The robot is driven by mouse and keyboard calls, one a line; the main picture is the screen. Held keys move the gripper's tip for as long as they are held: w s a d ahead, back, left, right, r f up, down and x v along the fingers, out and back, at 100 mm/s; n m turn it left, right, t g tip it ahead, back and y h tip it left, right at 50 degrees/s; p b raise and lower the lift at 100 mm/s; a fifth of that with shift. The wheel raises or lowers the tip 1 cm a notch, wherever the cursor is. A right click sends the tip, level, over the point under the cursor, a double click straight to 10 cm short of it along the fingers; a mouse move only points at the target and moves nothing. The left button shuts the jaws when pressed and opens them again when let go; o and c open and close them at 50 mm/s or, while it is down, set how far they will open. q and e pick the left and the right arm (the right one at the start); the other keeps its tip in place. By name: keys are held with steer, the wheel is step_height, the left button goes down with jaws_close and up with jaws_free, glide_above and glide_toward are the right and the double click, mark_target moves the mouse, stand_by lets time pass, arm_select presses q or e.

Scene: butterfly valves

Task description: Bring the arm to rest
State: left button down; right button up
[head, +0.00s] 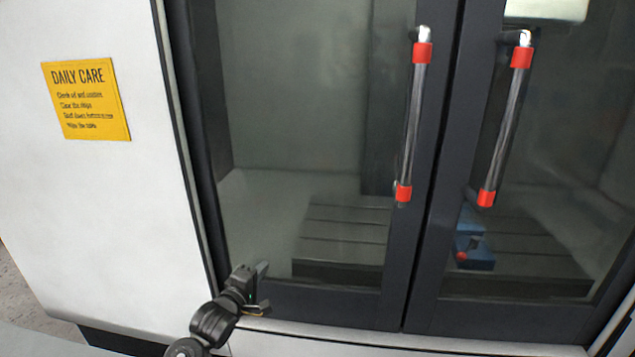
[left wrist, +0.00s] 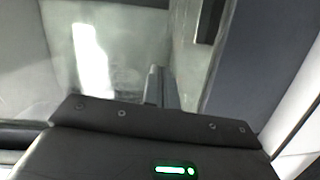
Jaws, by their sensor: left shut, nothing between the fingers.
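My left gripper (head: 262,270) is in the lower middle of the head view, in front of the lower part of the left glass door (head: 290,120). It is shut and empty. In the left wrist view its closed fingers (left wrist: 155,86) stand up in front of glass and a dark frame. I cannot tell whether the fingers touch the door. My right gripper is not in view.
Two doors with dark frames appear shut. Each has an upright handle with red ends, the left handle (head: 413,115) and the right handle (head: 505,120). A blue object (head: 475,250) shows behind the right glass. A yellow "Daily Care" sign (head: 87,100) is on the white panel (head: 110,200).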

arm_select(q)
steer(key=s+a+f+m+g+y, duration=0.1)
steer(key=s+f+m+g+y, duration=0.2)
steer(key=s+f, duration=0.55)
steer(key=s+a+f+m+g, duration=0.25)
steer(key=s+f+m, duration=0.3)
steer(key=s, duration=0.65)
steer(key=s+a+f+m+g+y, duration=0.1)
steer(key=s+m+g, duration=0.3)
steer(key=s, duration=0.8)
steer(key=s+a+f+m+g+y, duration=0.1)
steer(key=s+f+m+g, duration=0.2)
steer(key=s, duration=0.9)
step_height(320, 180, down, 26)
steer(key=g, duration=0.2)
steer(key=s+a+f+g+b, duration=0.1)
steer(key=s+a+f, duration=0.1)
steer(key=s+f, duration=1.3)
steer(key=shift+s+f+m, duration=0.35)
steer(key=shift+s, duration=0.4)
